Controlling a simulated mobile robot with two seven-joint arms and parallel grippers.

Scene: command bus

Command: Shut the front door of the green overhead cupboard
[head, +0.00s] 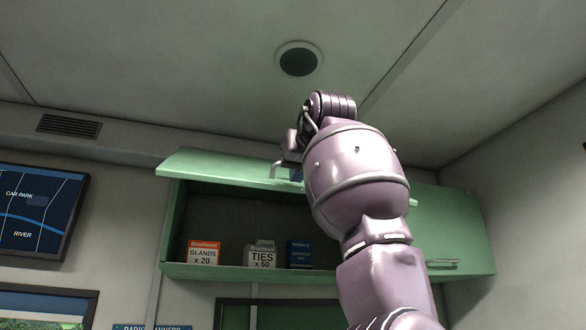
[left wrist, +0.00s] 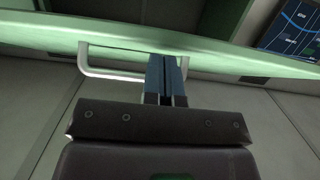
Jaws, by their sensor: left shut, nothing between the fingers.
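The green overhead cupboard (head: 168,228) hangs on the wall. Its front door (head: 215,165) is a flap, raised and standing out at the top, so the compartment below is open. A pale bar handle (left wrist: 88,62) is on the door edge in the left wrist view; its end shows in the head view (head: 273,171). My left gripper (head: 296,174) is mostly hidden behind my arm in the head view. Its blue fingers (left wrist: 166,76) are shut and empty, close to the door edge and overlapping the handle in the picture. I cannot tell whether they touch. My right gripper is out of view.
Inside stand a red-and-white box (head: 204,253), a white box (head: 261,255) and a blue box (head: 299,254). A closed green door (head: 465,235) with a bar handle is at the right. A screen (head: 38,212) hangs at left. The ceiling is above.

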